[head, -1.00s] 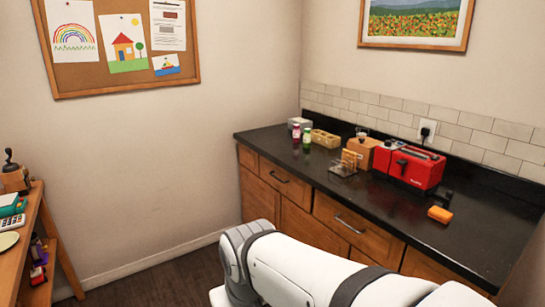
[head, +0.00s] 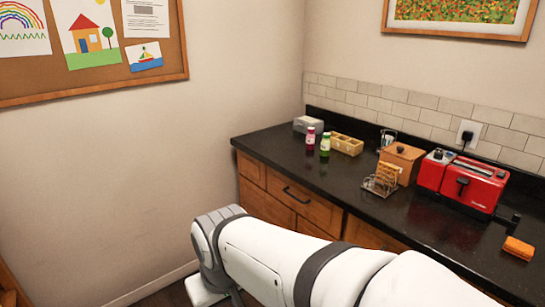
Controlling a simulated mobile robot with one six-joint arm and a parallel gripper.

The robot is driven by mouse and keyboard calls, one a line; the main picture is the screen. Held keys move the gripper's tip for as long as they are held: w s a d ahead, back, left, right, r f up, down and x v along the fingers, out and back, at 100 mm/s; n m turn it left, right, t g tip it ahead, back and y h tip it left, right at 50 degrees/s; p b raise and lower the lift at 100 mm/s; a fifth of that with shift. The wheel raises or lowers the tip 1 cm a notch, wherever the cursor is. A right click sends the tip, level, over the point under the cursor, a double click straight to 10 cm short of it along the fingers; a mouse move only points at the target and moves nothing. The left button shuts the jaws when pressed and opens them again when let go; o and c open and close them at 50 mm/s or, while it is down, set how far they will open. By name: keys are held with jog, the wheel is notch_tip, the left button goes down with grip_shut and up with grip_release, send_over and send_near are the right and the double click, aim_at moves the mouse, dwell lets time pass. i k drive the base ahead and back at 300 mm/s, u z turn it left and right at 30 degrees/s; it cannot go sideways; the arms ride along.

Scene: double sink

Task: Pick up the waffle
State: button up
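No item is clearly recognisable as a waffle. A metal rack (head: 368,186) on the dark counter holds golden-brown slices (head: 387,175) standing upright; I cannot tell whether they are toast or waffles. A small orange-brown block (head: 518,247) lies flat on the counter at the right, near the red toaster; I cannot tell what it is. My white arm crosses the bottom of the head view, in front of the drawers. My gripper is not in view.
The black counter (head: 270,150) runs along the right wall. A red toaster (head: 470,186), a wooden box (head: 400,162), a yellow divided tray (head: 347,144), a red bottle (head: 310,139), a green bottle (head: 325,145) and a grey box (head: 308,125) stand on it. The counter's front strip looks clear.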

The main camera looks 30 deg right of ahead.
aim_at(384, 168)
jog(key=u, duration=0.05)
jog(key=i, duration=1.85)
jog(key=z, duration=3.75)
jog(key=i, duration=1)
